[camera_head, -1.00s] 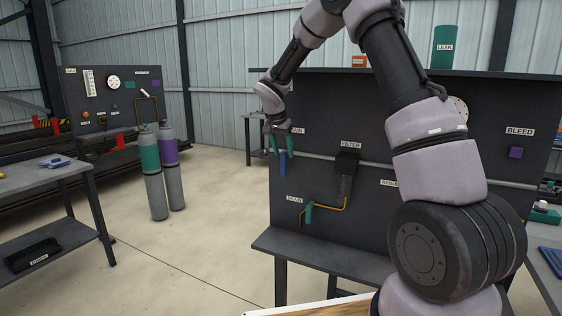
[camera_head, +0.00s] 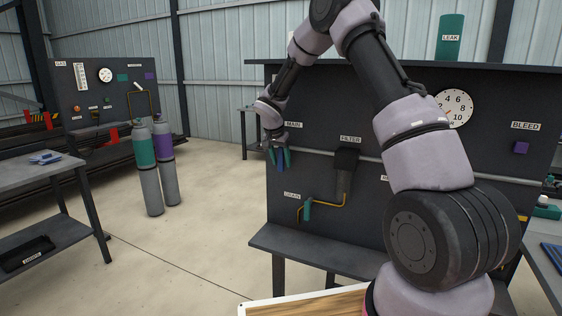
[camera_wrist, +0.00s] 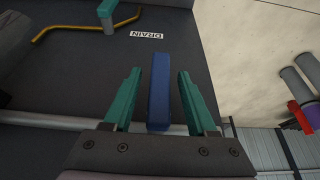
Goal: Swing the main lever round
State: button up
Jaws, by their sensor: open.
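The main lever is a blue bar (camera_wrist: 159,92) on the dark panel. In the wrist view it lies between the two teal fingers of my gripper (camera_wrist: 155,88), with a gap visible on each side. Whether a finger touches the lever cannot be told from the head view.
Below the lever, a teal drain handle (camera_head: 307,209) sits on a yellow pipe by the DRAIN label (camera_head: 292,196). A dark filter (camera_head: 344,172) stands to the right. A shelf (camera_head: 310,250) juts out beneath the panel. Open floor lies to the left, with gas cylinders (camera_head: 151,200) further off.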

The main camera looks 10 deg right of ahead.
grip_shut()
dwell(1.4)
